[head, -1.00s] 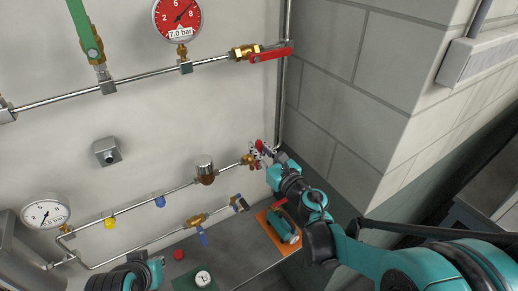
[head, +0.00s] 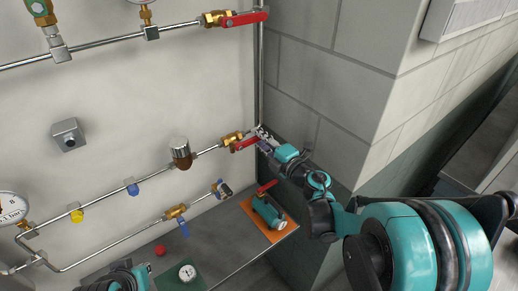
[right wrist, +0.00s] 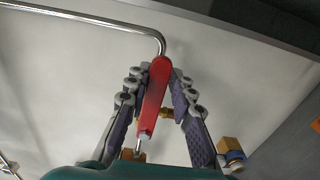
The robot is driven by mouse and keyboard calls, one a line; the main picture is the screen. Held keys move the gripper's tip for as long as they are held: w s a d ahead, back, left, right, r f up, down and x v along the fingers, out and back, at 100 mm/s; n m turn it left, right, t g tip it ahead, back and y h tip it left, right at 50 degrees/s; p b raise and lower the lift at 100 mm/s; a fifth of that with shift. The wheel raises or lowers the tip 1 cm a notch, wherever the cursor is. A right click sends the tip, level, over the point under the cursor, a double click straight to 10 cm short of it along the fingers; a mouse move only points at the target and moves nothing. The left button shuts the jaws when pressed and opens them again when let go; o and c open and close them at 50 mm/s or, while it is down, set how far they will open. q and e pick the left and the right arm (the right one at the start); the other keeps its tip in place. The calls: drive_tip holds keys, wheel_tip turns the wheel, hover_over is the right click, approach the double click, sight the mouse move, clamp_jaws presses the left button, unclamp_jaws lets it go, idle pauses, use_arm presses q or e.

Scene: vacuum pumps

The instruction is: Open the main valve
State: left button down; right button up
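A brass valve (head: 232,139) with a red lever (head: 247,143) sits at the right end of the middle pipe on the pale panel. Another brass valve (head: 215,18) with a red lever (head: 246,18) is on the upper pipe; its lever lies along the pipe. Which one is the main valve is not marked. My right gripper (head: 262,135) is at the middle pipe's lever. In the right wrist view, the open fingers of the right gripper (right wrist: 161,76) stand either side of the red lever (right wrist: 155,92). My left arm (head: 125,278) shows at the bottom edge; its fingers are unclear.
A lower pipe carries a brass valve with a blue handle (head: 183,227). A teal pump-like unit (head: 267,212) with a red lever sits on an orange plate (head: 278,232) below. A grey block wall (head: 345,130) stands close on the right. A red knob (head: 160,250) and gauges are nearby.

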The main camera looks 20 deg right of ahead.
drive_tip(key=shift+o, duration=1.1)
drive_tip(key=shift+r, duration=0.2)
drive_tip(key=shift+s, duration=0.2)
drive_tip(key=shift+v, duration=0.85)
drive_tip(key=v, duration=0.6)
